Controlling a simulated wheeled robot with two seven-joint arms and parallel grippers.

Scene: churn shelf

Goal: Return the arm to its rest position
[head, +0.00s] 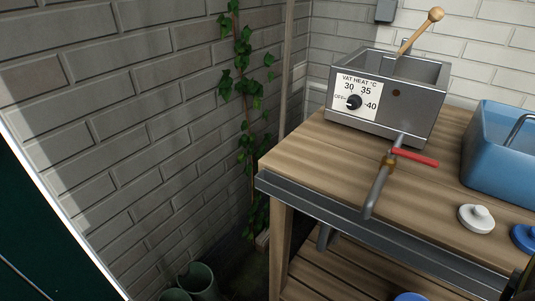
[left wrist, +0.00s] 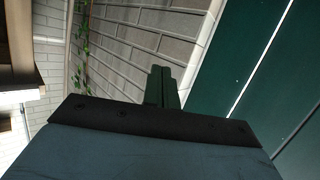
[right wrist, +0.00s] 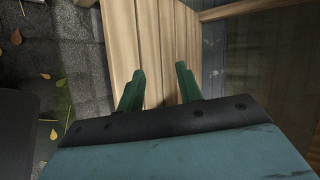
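My left gripper (left wrist: 160,70) shows in the left wrist view with its two green fingers together and nothing seen between them. It points toward the grey brick wall (left wrist: 150,35), clear of the bench. My right gripper (right wrist: 160,70) shows in the right wrist view with its fingers apart and nothing between them. Wooden boards (right wrist: 150,35) lie beyond its fingertips. Neither gripper can be made out clearly in the head view.
The wooden bench (head: 310,155) carries a metal vat (head: 365,128) with a heat dial, a red-handled tap (head: 415,157), a blue tub (head: 490,160) and a white lidded piece (head: 477,218). Pots (head: 198,280) stand by the wall. A dark green panel (left wrist: 265,70) is at right.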

